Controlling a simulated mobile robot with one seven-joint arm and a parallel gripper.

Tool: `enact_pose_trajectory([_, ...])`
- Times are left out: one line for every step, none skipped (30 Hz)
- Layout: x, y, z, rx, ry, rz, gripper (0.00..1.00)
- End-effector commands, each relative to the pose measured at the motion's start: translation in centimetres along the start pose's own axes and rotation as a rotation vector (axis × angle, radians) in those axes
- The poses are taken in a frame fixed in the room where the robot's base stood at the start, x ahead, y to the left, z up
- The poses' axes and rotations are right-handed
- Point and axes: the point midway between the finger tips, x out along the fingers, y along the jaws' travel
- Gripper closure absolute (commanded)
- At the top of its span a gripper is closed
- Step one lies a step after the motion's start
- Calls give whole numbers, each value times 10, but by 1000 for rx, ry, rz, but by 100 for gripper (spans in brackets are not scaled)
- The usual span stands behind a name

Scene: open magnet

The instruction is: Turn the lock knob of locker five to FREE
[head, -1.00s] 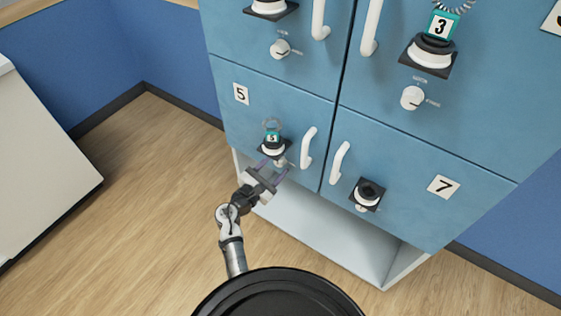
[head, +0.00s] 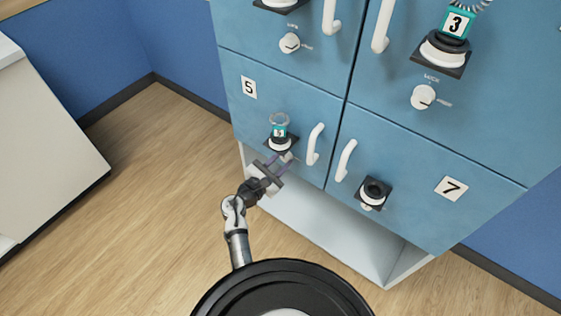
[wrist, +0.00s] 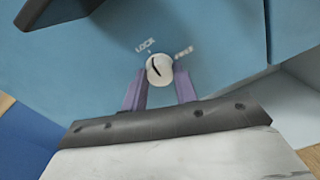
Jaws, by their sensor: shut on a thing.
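The blue door of locker five (head: 300,112) bears a number 5 plate (head: 249,88). Its white round lock knob (wrist: 160,69) shows in the wrist view, with a dark line pointing up and left toward the word LOCK (wrist: 145,46). The word FREE (wrist: 184,51) is at the knob's upper right. My gripper (wrist: 159,76) has its purple fingers on either side of the knob and is shut on it. In the head view my gripper (head: 284,160) reaches the knob from below, and the fingers partly hide the knob.
A black holder (head: 281,143) with a teal-tagged item sits just above the knob. A white door handle (head: 315,144) stands close to the right. Locker seven (head: 425,185) is to the right, with its own handle and holder. An open white recess (head: 320,232) lies below.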

Motion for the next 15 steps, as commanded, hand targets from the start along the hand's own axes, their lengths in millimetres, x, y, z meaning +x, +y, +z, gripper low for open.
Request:
enact_pose_trajectory([0,0,0,6,0,0,94])
enact_pose_trajectory([0,0,0,11,0,0,94])
enact_pose_trajectory([0,0,-1,20,1,0,94])
enact_pose_trajectory([0,0,-1,28,1,0,94])
enact_pose_trajectory([0,0,-1,39,2,1,94])
enact_pose_trajectory([0,0,-1,56,3,1,94])
enact_pose_trajectory([0,0,-1,70,3,1,94])
enact_pose_trajectory([0,0,-1,86,2,0,94])
enact_pose_trajectory([0,0,-2,110,4,1,94])
enact_pose_trajectory([0,0,-2,130,5,1,94])
enact_pose_trajectory([0,0,-2,152,6,0,94])
enact_pose_trajectory([0,0,-3,182,7,0,94])
enact_pose_trajectory([0,0,-2,207,7,0,94])
enact_pose_trajectory([0,0,-2,233,8,0,94])
enact_pose_trajectory([0,0,-3,268,10,0,94])
